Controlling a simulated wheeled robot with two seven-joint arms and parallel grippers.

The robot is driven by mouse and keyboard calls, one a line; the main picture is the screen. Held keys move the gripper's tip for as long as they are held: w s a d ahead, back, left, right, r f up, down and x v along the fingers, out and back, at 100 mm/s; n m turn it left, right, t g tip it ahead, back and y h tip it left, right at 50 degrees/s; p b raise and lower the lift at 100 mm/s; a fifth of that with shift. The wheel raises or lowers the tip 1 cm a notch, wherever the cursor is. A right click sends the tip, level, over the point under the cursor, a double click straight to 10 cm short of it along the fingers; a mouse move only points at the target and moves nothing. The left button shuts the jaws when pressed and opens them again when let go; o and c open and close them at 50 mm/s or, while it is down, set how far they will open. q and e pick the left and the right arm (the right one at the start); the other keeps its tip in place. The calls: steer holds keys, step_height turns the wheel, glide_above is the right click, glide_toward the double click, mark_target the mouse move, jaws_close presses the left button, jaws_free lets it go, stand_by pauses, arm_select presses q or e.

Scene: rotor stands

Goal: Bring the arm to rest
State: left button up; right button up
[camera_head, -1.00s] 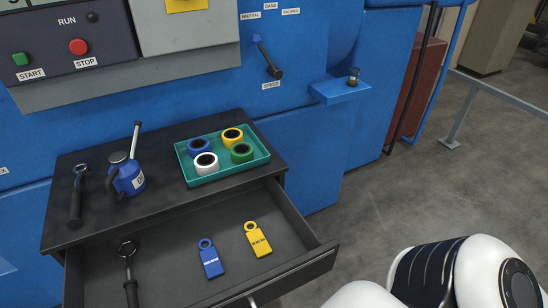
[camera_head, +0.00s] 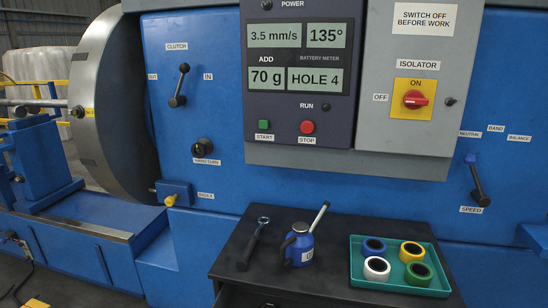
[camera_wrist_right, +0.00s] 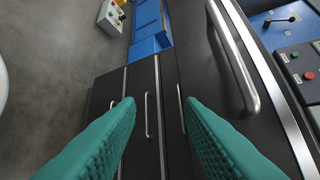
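My right gripper (camera_wrist_right: 160,103) shows in the right wrist view as two teal ribbed fingers spread well apart. Nothing is between them. Beyond them are dark drawer fronts with metal bar handles (camera_wrist_right: 148,115); a larger handle (camera_wrist_right: 237,62) is nearer, right of the fingers. I cannot tell the exact distance to it, but no finger is closed on it. Neither arm shows in the head view now. My left gripper is in no view.
The blue machine (camera_head: 215,175) carries a control panel (camera_head: 298,75), a red isolator switch (camera_head: 415,99) and levers.

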steer(key=s+d+f+m+g+h, duration=0.25)
steer(key=f+m, duration=0.25)
steer(key=f, duration=0.7)
steer(key=s+d+f+m+g+h, duration=0.1)
steer(key=d+f+m+g+h, duration=0.2)
steer(key=f, duration=0.9)
steer(key=s+d+f+m+g, duration=0.1)
steer(key=s+f+m+g, duration=0.5)
steer(key=s+f+m, duration=0.2)
step_height(320, 180, down, 3)
steer(key=shift+s+d+r+m, duration=0.1)
steer(key=shift+s+d+m, duration=0.15)
steer(key=shift+s, duration=0.3)
steer(key=shift+g+h, duration=0.25)
